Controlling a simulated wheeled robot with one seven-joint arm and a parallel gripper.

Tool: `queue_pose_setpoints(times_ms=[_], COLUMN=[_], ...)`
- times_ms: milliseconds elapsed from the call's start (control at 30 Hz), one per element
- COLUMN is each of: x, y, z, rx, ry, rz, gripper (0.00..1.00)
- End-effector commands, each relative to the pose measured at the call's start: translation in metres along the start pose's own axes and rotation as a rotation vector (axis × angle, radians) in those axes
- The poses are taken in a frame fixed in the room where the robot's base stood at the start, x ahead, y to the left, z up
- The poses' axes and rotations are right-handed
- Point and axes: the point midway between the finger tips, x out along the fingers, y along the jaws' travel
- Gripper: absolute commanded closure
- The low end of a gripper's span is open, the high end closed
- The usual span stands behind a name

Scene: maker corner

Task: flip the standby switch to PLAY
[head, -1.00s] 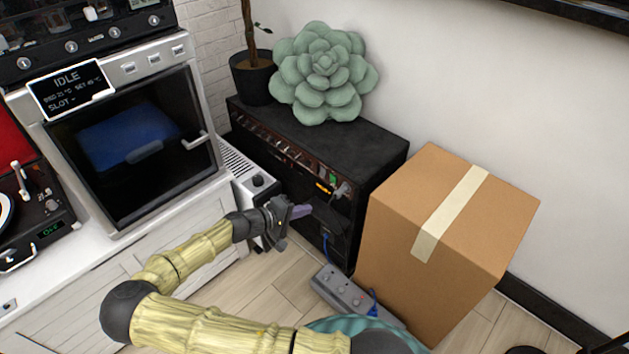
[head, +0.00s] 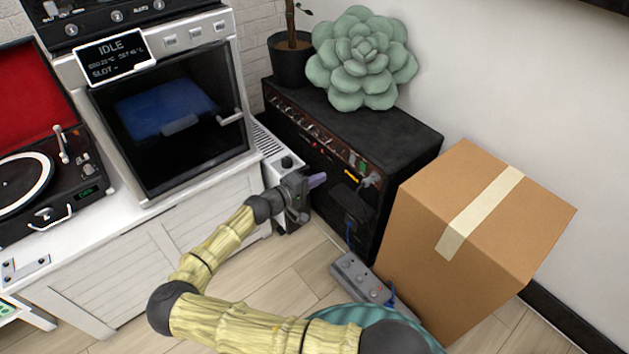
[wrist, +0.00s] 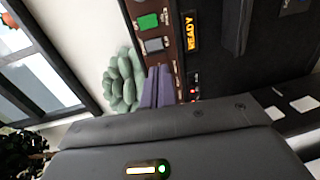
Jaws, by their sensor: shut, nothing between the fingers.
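The black amplifier (head: 352,130) stands against the wall with its control panel facing the floor area. Its panel shows closely in the wrist view, with a green rocker (wrist: 148,22), a grey rocker (wrist: 154,45) and an amber READY display (wrist: 192,32). Small metal parts and a red light (wrist: 193,91) sit on the panel beyond the display. I cannot read which is the standby switch or its position. My gripper (head: 318,180) is shut and empty in front of the panel. Its purple fingers (wrist: 157,86) also show in the wrist view, overlapping the panel edge; contact is unclear.
A cardboard box (head: 480,235) stands right of the amplifier, with a power strip (head: 358,277) on the floor before it. A white heater-like unit (head: 283,170) and the oven cabinet (head: 175,130) are close on the left. A succulent cushion (head: 362,60) tops the amplifier.

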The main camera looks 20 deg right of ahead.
Motion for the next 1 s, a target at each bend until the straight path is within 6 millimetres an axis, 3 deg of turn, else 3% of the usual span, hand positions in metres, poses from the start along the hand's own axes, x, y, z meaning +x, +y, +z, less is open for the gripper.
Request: queue_pose_setpoints(times_ms=[533,700,1000], x=[0.095,0.106,0.107], y=[0.000,0.000,0.000], z=[0.001,0.000,0.000], rx=[0.000,0.001,0.000], ry=[-0.001,0.000,0.000], rz=[0.000,-0.001,-0.001], gripper=[1.00,1.00,1.00])
